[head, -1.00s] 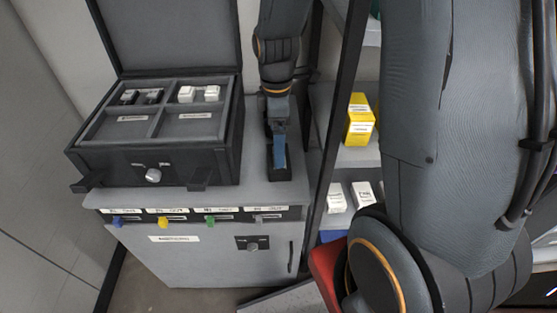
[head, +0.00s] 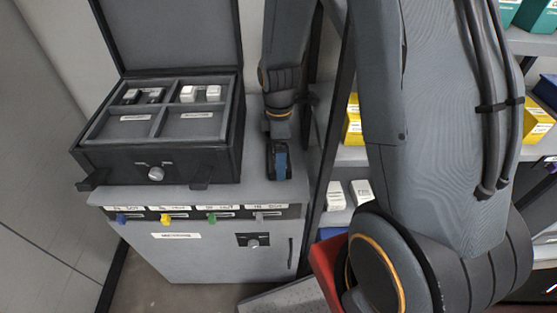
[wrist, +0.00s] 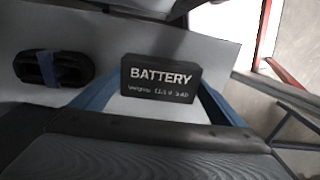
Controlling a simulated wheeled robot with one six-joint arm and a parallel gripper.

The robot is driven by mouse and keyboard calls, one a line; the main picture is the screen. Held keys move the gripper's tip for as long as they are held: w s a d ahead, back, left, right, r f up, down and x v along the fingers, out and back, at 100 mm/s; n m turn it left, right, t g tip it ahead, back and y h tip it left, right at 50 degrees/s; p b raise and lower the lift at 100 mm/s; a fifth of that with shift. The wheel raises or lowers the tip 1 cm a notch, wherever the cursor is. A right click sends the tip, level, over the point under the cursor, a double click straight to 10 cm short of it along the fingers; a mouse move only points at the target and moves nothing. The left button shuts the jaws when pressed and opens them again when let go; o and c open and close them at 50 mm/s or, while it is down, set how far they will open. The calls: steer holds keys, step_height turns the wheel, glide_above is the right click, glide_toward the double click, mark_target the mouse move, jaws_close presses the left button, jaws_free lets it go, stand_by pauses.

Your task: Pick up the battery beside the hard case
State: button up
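The battery (wrist: 160,78) is a black block with white lettering. In the wrist view it lies on a light grey surface. My gripper (wrist: 160,90) is open, with one blue finger to the left of the battery and one to the right. I cannot tell whether either finger touches it. In the head view my gripper (head: 278,165) points down onto the cabinet top, right beside the black hard case (head: 145,165). There I cannot tell the battery apart from the dark parts of the gripper. The case's lid is raised, showing compartments with small white and dark parts.
The grey cabinet (head: 190,258) has coloured knobs along its front. A dark upright post and a shelf with a yellow box (head: 354,120) and white boxes (head: 347,195) stand close right of my gripper. A dark oval piece with a blue band (wrist: 53,68) lies left of the battery.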

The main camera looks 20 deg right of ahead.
steer(key=c, duration=0.7)
steer(key=shift+r, duration=0.1)
steer(key=shift+c, duration=0.2)
